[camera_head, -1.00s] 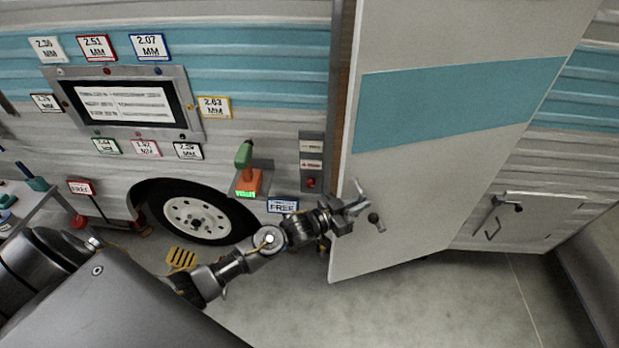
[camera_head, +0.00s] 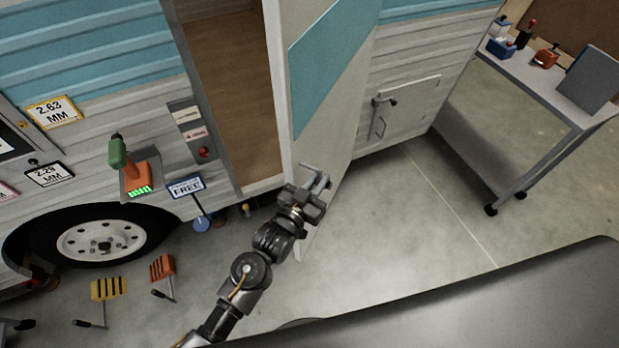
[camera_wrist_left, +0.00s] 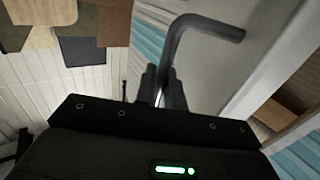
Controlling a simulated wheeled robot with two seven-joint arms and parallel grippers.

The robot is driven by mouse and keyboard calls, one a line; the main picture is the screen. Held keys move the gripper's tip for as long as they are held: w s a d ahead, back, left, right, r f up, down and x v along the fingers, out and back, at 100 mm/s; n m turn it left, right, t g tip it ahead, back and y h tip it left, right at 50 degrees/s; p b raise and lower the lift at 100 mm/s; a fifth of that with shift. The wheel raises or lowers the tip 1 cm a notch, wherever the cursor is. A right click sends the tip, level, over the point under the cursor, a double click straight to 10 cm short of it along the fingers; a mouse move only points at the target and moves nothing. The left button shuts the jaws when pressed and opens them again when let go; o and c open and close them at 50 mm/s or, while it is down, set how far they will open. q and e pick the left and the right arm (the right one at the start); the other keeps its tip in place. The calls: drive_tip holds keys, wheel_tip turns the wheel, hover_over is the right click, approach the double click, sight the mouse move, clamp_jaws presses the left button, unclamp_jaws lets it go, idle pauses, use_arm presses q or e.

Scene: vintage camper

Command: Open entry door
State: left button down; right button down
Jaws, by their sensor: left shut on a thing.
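The entry door (camera_head: 335,125), pale with a teal band, stands open at an angle out from the camper. Its doorway (camera_head: 235,90) shows a brown interior to the left of the door. My left gripper (camera_head: 312,188) is at the door's lower left part, on the grey door handle (camera_head: 323,180). In the left wrist view, the bent handle bar (camera_wrist_left: 205,24) runs down between the fingers of my left gripper (camera_wrist_left: 163,88), which is shut on it. My right gripper is not in view.
A panel with a red button (camera_head: 204,153) is left of the doorway, beside a green-and-orange drill (camera_head: 125,165). A "FREE" sign (camera_head: 187,186) stands below. A grey workbench (camera_head: 545,98) is at the right. The floor (camera_head: 400,205) between door and bench is clear.

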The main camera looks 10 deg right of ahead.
use_arm(q)
drive_tip(key=shift+r, duration=0.1)
drive_tip(key=c, duration=1.6)
unclamp_jaws()
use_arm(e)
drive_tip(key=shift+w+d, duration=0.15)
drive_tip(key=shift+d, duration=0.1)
